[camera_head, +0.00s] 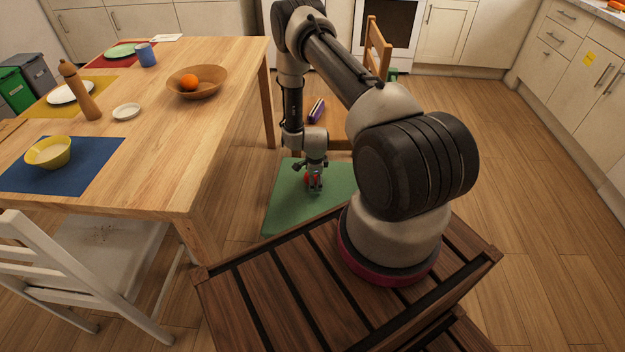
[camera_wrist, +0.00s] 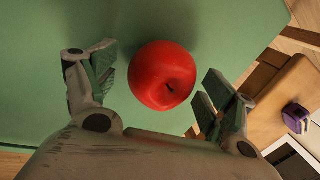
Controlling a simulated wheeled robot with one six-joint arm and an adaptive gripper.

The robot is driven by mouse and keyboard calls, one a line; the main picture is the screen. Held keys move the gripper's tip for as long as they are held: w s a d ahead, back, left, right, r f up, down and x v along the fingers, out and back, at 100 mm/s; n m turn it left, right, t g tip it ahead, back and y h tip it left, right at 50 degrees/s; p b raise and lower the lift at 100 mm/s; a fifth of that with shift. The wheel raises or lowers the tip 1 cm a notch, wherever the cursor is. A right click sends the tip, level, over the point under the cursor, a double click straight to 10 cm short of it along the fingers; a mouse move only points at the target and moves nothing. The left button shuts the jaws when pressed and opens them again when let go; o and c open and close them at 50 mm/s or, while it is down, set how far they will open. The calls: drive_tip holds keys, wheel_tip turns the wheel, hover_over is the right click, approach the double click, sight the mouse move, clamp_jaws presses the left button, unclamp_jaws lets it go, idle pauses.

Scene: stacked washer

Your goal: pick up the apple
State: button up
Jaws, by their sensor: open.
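A red apple (camera_wrist: 162,76) lies on a green mat (camera_wrist: 40,60) in the wrist view. My gripper (camera_wrist: 158,82) is open, with one finger on each side of the apple. A clear gap shows on the left, and a narrower one on the right; no finger visibly grips the apple. In the head view my gripper (camera_head: 314,184) points down over the green mat (camera_head: 281,206). The apple (camera_head: 309,181) shows there as a small red patch, mostly hidden by my gripper.
A wooden table (camera_head: 225,75) stands left of the mat, with a bowl (camera_head: 209,92) holding an orange (camera_head: 189,81). A wooden chair (camera_head: 378,45) stands behind the mat, with a purple object (camera_head: 317,109) on its seat. Open floor (camera_head: 530,140) lies to the right.

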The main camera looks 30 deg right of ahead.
drive_tip(key=shift+w+f, duration=0.15)
drive_tip(key=shift+f, duration=0.4)
drive_tip(key=c, duration=1.2)
